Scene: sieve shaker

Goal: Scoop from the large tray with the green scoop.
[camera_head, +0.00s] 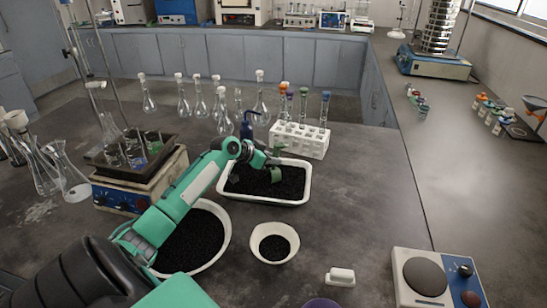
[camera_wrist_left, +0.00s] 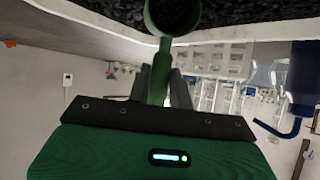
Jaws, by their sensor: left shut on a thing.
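The large tray (camera_head: 305,198) is a white rectangular tray of black grains in the middle of the bench in the head view. Its pale wall (camera_wrist_left: 90,37) also crosses the left wrist view. My left gripper (camera_head: 267,158) is over the tray's far part. In the left wrist view it (camera_wrist_left: 172,88) is shut on the handle of the green scoop (camera_wrist_left: 161,72). The scoop (camera_head: 276,173) points down, its bowl at the grains. The bowl holds dark material in the wrist view; how deep it sits is unclear. My right gripper is not in view.
A round white bowl of black grains (camera_head: 222,250) lies under my left arm, with a smaller bowl (camera_head: 274,257) to its right. A white rack with tubes (camera_head: 313,143) stands close behind the tray. A hot plate (camera_head: 135,190) is left; a scale (camera_head: 425,280) is front right. Bench right of the tray is clear.

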